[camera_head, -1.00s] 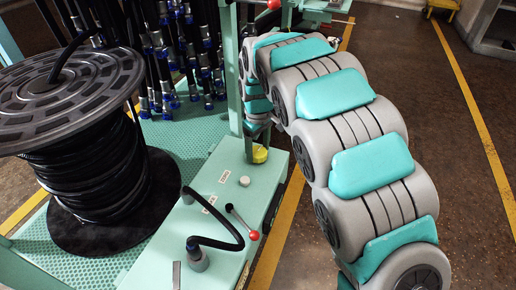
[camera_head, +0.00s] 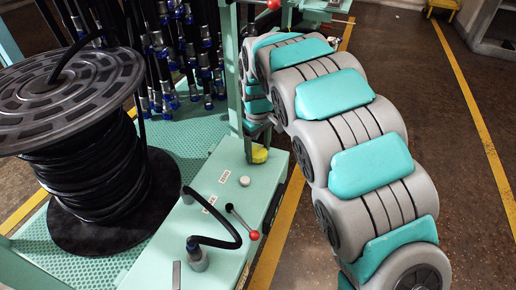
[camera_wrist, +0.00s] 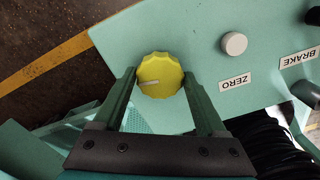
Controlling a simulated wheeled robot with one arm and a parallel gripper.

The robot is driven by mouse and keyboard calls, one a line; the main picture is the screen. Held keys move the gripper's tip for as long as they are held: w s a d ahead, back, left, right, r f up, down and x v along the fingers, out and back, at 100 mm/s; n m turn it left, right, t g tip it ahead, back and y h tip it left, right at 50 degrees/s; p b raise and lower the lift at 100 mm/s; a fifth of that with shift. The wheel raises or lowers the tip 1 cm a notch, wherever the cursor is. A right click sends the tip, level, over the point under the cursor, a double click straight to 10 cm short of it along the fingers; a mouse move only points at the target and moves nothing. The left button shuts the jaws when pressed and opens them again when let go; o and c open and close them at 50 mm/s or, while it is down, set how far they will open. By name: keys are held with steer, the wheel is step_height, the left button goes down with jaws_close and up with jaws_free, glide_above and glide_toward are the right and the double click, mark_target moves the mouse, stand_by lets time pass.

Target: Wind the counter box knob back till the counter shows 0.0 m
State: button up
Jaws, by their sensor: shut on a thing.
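The yellow scalloped knob (camera_wrist: 160,69) sits on the pale green panel, with a pale pointer line across its face, in the wrist view. The fingers of my gripper (camera_wrist: 159,77) stand on either side of it and are shut on its rim. In the head view the knob (camera_head: 260,155) shows at the far end of the green bench top (camera_head: 225,205), below my bent arm; the gripper itself is mostly hidden there. The counter's reading is not visible in either view.
A white round button (camera_wrist: 234,43) marked ZERO is beside the knob. A label (camera_wrist: 299,58) reads BRAKE. A large reel of black hose (camera_head: 85,150) stands at left.

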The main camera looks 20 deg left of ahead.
mark_target(258, 151)
steer(key=shift+m, duration=1.7)
stand_by(2.1)
steer(key=o, duration=1.3)
steer(key=shift+r, duration=3.9)
